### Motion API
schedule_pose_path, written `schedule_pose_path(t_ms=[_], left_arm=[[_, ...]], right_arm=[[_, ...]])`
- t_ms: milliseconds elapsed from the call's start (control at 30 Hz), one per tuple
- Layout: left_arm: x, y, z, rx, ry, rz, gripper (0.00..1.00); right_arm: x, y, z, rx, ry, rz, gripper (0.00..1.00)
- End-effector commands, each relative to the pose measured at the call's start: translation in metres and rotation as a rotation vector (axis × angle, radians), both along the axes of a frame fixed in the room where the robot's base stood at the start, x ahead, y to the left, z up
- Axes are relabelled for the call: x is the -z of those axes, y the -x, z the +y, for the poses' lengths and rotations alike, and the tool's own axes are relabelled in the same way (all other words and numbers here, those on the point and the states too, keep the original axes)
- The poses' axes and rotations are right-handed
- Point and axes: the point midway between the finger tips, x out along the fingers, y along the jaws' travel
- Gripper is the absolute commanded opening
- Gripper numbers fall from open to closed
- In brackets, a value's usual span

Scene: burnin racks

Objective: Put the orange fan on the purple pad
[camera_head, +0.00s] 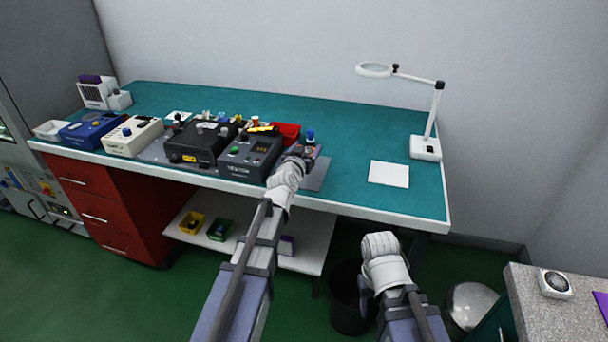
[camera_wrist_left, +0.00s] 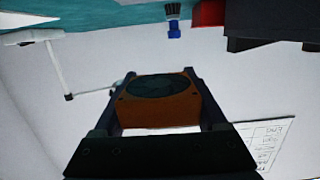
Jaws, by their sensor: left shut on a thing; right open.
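My left gripper (camera_head: 304,153) is over the front of the teal bench, right of the dark test boxes. In the left wrist view, the left gripper (camera_wrist_left: 158,108) is shut on the orange fan (camera_wrist_left: 178,108), a square orange body with a dark round face, held between both fingers. In the head view the fan is mostly hidden by the gripper and wrist. The purple pad (camera_head: 602,306) lies on the speckled grey table at the far right, cut by the picture edge. My right gripper (camera_head: 366,291) is open, low in front of the bench; its fingertips are hard to make out.
Dark test boxes (camera_head: 249,158) and a red bin (camera_head: 287,132) stand left of the left gripper. A blue-handled brush (camera_wrist_left: 174,27) stands nearby. A magnifier lamp (camera_head: 425,148) and white paper (camera_head: 389,174) are at right. A white fan (camera_head: 555,284) sits beside the pad.

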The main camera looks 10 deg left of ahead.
Motion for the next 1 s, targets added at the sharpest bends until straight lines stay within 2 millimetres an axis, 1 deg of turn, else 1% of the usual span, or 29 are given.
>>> schedule_pose_path(t_ms=[33,200,300,567,667,867,933,1000], left_arm=[[0.014,0.000,0.000,0.000,0.000,0.000,0.19],[0.041,0.000,0.000,0.000,0.000,0.000,0.19],[0.052,0.000,0.000,0.000,0.000,0.000,0.19],[0.055,0.000,-0.001,0.001,0.000,0.000,0.19],[0.063,0.000,-0.001,0.001,0.000,0.000,0.19],[0.089,0.000,-0.001,0.001,0.000,0.000,0.19],[0.092,0.000,-0.001,0.001,0.000,0.000,0.19],[0.091,0.000,-0.001,0.001,0.000,0.000,0.19]], right_arm=[[0.014,0.000,0.000,0.000,0.000,0.000,0.50],[0.041,0.000,0.000,0.000,0.000,0.000,0.50],[0.052,0.000,0.000,0.000,0.000,0.000,0.50],[0.055,0.000,0.000,0.000,0.000,0.000,0.50],[0.063,0.000,0.000,0.000,0.000,0.000,0.50],[0.089,0.000,0.000,0.000,0.000,0.000,0.50],[0.092,0.000,0.000,0.000,0.000,0.000,0.50],[0.091,0.000,0.000,0.000,0.000,0.000,0.50]])
